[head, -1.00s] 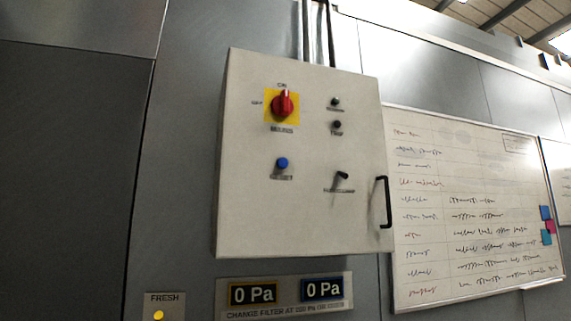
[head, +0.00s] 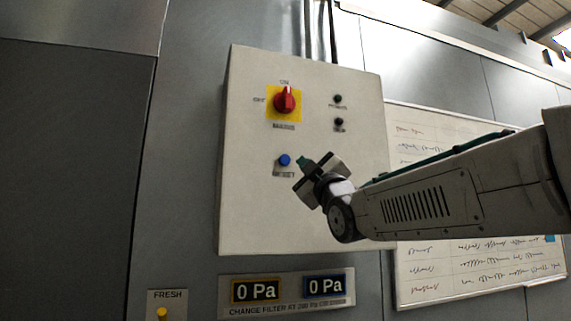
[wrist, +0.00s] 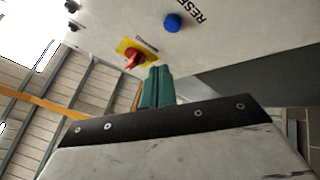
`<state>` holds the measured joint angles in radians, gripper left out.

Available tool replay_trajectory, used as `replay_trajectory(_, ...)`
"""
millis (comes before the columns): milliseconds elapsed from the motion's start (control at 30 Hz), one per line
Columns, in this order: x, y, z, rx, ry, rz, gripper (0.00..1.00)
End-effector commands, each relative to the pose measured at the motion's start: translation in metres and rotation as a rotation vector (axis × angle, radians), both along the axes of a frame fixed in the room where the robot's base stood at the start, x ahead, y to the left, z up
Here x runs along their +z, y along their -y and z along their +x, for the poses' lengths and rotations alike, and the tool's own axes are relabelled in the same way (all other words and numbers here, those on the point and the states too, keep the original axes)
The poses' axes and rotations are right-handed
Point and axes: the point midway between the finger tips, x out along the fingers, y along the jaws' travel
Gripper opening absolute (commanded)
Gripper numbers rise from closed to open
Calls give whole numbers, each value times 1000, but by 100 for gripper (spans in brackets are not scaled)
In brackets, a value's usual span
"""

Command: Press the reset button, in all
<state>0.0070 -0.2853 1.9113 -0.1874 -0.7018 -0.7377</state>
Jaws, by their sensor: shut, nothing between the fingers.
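The blue reset button (head: 285,160) sits on the front of the light grey control box, above its RESET label. It also shows in the wrist view (wrist: 172,22), near the top and beside the RESET lettering. My gripper (head: 303,163) is just right of the button in the head view, with its green fingertips pointing towards the box. In the wrist view the green fingers (wrist: 157,86) are together and hold nothing. A gap shows between fingertips and button in the wrist view. My gripper and arm hide the lower right of the box.
The control box (head: 245,210) also carries a red rotary switch (head: 285,101) on a yellow plate and two small dark indicators (head: 338,110). Pressure displays (head: 256,291) sit below it. A whiteboard (head: 425,294) is on the right, partly behind my arm.

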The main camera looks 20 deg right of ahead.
Motion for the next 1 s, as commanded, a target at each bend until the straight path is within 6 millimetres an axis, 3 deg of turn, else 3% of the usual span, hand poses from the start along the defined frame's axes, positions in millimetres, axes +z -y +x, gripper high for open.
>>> replay_trajectory(100, 23, -4, -4, -4, 118, -39, 0)
replay_trajectory(200, 30, -6, -6, -7, 156, -51, 0)
replay_trajectory(567, 31, -6, -5, -7, 159, -51, 0)
replay_trajectory(767, 30, -6, 12, -6, 156, -51, 0)
replay_trajectory(1000, 30, -6, 46, -6, 157, -51, 0)
